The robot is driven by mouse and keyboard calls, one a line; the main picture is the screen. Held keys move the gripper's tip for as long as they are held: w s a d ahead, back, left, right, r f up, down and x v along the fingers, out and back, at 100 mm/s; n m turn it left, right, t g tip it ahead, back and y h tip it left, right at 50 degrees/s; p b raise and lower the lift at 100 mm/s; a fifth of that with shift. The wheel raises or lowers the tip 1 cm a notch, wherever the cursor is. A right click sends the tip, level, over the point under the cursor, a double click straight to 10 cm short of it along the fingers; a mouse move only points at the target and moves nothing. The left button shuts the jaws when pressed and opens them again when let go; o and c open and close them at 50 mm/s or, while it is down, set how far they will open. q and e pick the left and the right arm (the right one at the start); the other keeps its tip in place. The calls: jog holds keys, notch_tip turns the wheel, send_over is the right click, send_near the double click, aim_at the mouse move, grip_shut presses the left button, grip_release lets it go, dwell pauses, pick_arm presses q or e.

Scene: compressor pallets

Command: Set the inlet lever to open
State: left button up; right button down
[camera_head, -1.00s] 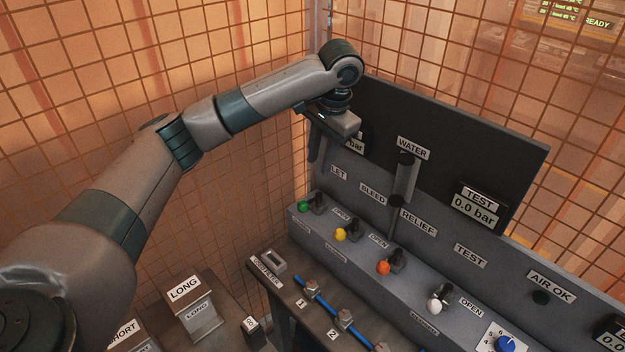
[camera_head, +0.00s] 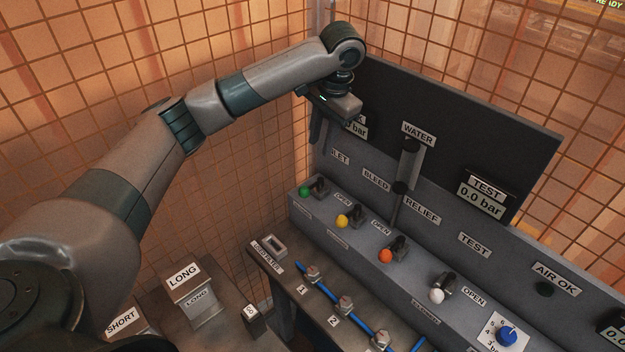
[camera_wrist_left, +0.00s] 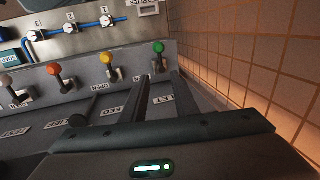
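The inlet lever, with its green knob (camera_head: 305,191), is at the far left of the lever row on the grey panel (camera_head: 440,307). Its knob leans toward the panel's front edge, away from the OPEN label beside it. It also shows in the left wrist view as a green knob (camera_wrist_left: 158,48). My left gripper (camera_head: 316,140) hangs above and behind that lever, hiding part of the label ending in "LET" (camera_head: 340,156). In the left wrist view its two fingers (camera_wrist_left: 160,80) are apart and empty, with the green knob beyond their tips. My right gripper is not visible.
Levers with yellow (camera_head: 342,221), orange (camera_head: 386,256) and white (camera_head: 436,295) knobs continue along the row. A dark upright pipe (camera_head: 403,180) stands behind them. An orange mesh fence (camera_head: 240,40) is close behind and left of the arm.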

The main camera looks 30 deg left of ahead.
aim_at(311, 187)
pick_arm(q)
jog(key=a+f+p, duration=0.1)
jog(key=f, duration=0.3)
jog(key=a+f+p, duration=0.1)
jog(key=f+p, duration=0.1)
jog(key=f, duration=0.3)
jog(key=w+f+p, duration=0.1)
jog(key=f+p, duration=0.1)
jog(key=f, duration=0.3)
jog(key=shift+a+f, duration=0.15)
jog(key=shift+a, duration=0.25)
jog(key=shift+a+f, duration=0.1)
jog(key=shift+f, duration=0.6)
grip_shut()
jog(key=shift+s+f, duration=0.1)
jog(key=shift+f, duration=0.05)
